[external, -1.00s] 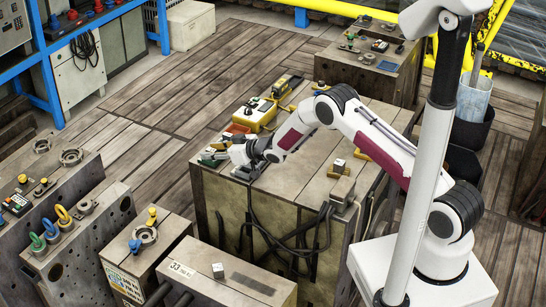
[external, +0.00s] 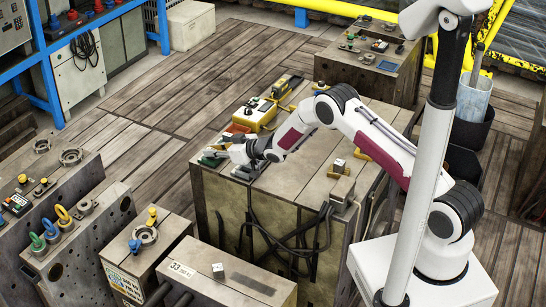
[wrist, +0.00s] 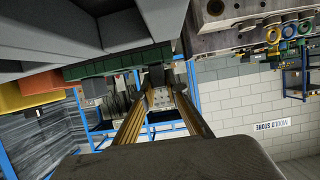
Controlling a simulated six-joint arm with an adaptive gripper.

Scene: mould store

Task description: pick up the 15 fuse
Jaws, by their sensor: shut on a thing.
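My gripper (external: 238,153) is at the left end of my arm, over the left edge of the large worn block (external: 290,180) in the external view. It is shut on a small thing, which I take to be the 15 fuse. The fuse is mostly hidden by the fingers, and I cannot read its number. In the wrist view, two brownish bars run up from a dark housing (wrist: 160,158) towards a dark piece and a small pale piece. I cannot tell clearly which part there is the fuse.
A green part (external: 209,161) lies at the block's left edge. A yellow device (external: 262,118) stands behind my gripper.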

